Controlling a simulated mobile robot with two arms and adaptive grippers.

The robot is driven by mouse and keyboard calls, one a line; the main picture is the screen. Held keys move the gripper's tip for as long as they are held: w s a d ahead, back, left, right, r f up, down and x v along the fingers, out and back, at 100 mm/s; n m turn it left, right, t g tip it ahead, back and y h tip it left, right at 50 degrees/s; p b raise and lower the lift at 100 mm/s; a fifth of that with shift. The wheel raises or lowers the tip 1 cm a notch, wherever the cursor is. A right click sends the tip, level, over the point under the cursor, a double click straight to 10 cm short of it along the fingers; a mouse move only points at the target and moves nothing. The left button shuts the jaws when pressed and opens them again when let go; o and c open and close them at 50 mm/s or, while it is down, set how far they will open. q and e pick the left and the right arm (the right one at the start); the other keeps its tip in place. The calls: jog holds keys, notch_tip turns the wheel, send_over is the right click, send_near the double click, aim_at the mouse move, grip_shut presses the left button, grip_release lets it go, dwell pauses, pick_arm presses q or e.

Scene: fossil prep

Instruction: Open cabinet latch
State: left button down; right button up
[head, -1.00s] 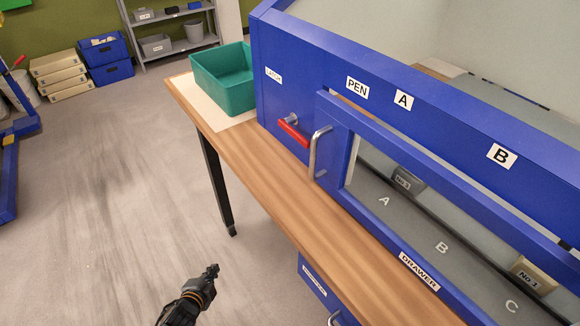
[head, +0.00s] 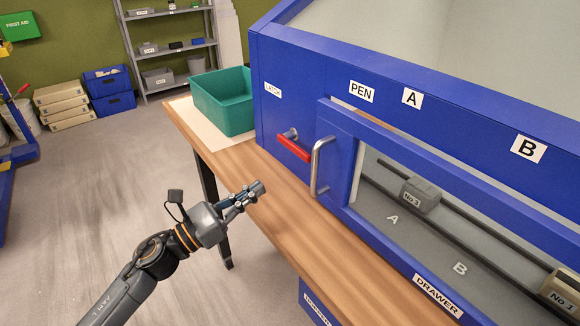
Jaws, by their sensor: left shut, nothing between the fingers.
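The blue cabinet (head: 300,85) stands on a wooden bench. A red latch handle (head: 294,149) sits on a metal pivot on its front, below the LATCH label (head: 272,90). The handle slopes down to the right, its end close to the metal door handle (head: 321,166). My left gripper (head: 254,191) is shut and empty, in front of the bench edge, below and left of the red handle and apart from it. My right gripper is not in view.
A teal bin (head: 226,101) stands on the bench left of the cabinet. The wooden bench top (head: 236,165) is bare in front of the latch. Inside the cabinet, grey block No 3 (head: 421,194) and beige block No 1 (head: 562,289) show.

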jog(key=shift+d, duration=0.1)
pick_arm(q)
jog(key=shift+w+d+r, duration=0.2)
jog(key=shift+w+d, duration=0.1)
jog(key=shift+d, duration=0.1)
jog(key=p+x, duration=0.2)
jog(key=x, duration=0.6)
jog(key=shift+p, duration=0.35)
jog(key=shift+w+d, duration=0.3)
jog(key=shift+d, duration=0.1)
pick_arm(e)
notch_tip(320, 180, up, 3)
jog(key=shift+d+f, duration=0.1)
pick_arm(q)
jog(key=shift+r, duration=0.1)
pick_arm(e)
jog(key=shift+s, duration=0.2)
